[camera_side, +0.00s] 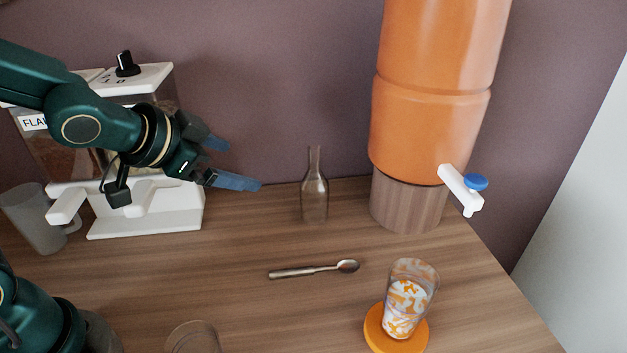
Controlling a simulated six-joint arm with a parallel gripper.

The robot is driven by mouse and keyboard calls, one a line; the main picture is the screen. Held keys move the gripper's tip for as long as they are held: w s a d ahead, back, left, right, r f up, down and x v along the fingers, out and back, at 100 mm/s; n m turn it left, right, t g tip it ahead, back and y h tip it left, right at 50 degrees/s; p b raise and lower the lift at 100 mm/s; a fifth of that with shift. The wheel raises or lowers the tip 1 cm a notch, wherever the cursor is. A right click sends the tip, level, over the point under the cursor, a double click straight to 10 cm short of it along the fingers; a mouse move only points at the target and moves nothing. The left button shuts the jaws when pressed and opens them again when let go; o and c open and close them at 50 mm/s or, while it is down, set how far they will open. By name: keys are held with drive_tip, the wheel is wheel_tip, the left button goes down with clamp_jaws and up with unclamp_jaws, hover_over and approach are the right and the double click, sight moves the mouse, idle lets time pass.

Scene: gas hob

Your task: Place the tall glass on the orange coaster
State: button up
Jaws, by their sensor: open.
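A tall glass (409,298) with an orange and white pattern stands upright on the orange coaster (380,339) at the lower right. Its base lies within the coaster's outline, and the coaster's rim shows around it. My gripper (236,164) is at the upper left, in front of the wall and beside the white dispenser. Its blue fingers are spread apart with nothing between them. It is well away from the glass and the coaster.
A clear bottle (314,190) stands at the back, near a large orange dispenser (428,130) with a white tap. A spoon (315,270) lies mid-table. A clear mug (33,220) is by the white dispenser (150,215). Another glass (193,339) is at the front edge.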

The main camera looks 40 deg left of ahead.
drive_tip(key=s+d+n+g, duration=0.1)
drive_tip(key=s+n+g, duration=0.3)
drive_tip(key=s, duration=1.1)
drive_tip(key=shift+d+h, duration=0.2)
drive_tip(key=shift+h, duration=0.1)
